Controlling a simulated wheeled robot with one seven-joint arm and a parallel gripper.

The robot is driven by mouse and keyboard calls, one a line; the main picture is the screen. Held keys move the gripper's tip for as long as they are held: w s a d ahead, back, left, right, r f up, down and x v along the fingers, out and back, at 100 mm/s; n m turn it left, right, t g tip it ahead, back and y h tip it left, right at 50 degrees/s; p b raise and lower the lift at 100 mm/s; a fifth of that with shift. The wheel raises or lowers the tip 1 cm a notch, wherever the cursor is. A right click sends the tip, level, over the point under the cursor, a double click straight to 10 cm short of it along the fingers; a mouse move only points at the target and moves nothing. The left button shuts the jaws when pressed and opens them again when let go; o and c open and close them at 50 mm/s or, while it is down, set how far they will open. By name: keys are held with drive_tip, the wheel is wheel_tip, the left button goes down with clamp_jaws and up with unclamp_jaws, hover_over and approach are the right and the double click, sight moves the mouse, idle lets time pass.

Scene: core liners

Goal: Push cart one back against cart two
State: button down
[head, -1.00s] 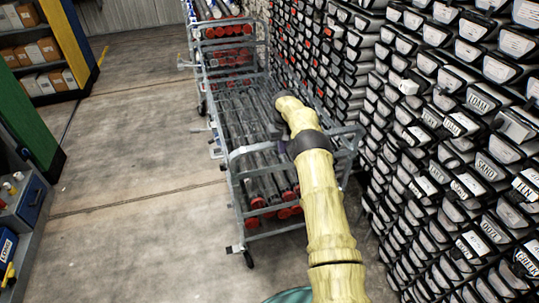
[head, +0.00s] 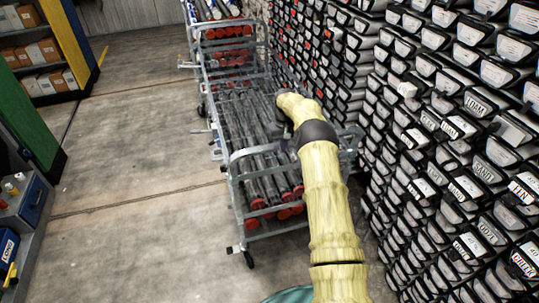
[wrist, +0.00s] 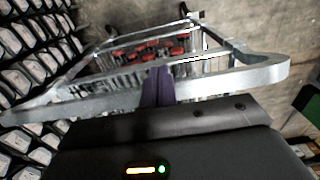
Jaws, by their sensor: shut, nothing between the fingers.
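The nearer cart, apparently cart one (head: 237,198), is a grey metal frame on castors, loaded with long grey tubes with red end caps. The farther cart, apparently cart two (head: 205,78), stands directly behind it, also with red-capped tubes. The frames look close together; I cannot tell whether they touch. No cart labels are readable. My gripper (wrist: 157,86) is shut and empty, its purple fingers at the near end rail of cart one (wrist: 215,83) in the wrist view. Contact is unclear. In the head view my arm hides the cart's right side and most of the gripper.
A tall rack of labelled core liners (head: 450,150) runs close along the right side of the carts. Open concrete floor (head: 140,150) lies to the left. Shelving with boxes (head: 35,50) stands far left, and a workbench (head: 30,205) near left.

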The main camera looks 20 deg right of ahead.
wheel_tip(320, 180, up, 4)
drive_tip(key=shift+r+p, duration=0.1)
drive_tip(key=shift+p, duration=0.95)
drive_tip(key=s+a+r+n+t+b, duration=0.1)
drive_tip(key=s+a+r, duration=0.95)
drive_tip(key=s, duration=0.25)
drive_tip(key=s+a+r+m+t+b, duration=0.1)
drive_tip(key=s, duration=2.4)
drive_tip(key=shift+s+t, duration=0.3)
drive_tip(key=shift+s, duration=0.05)
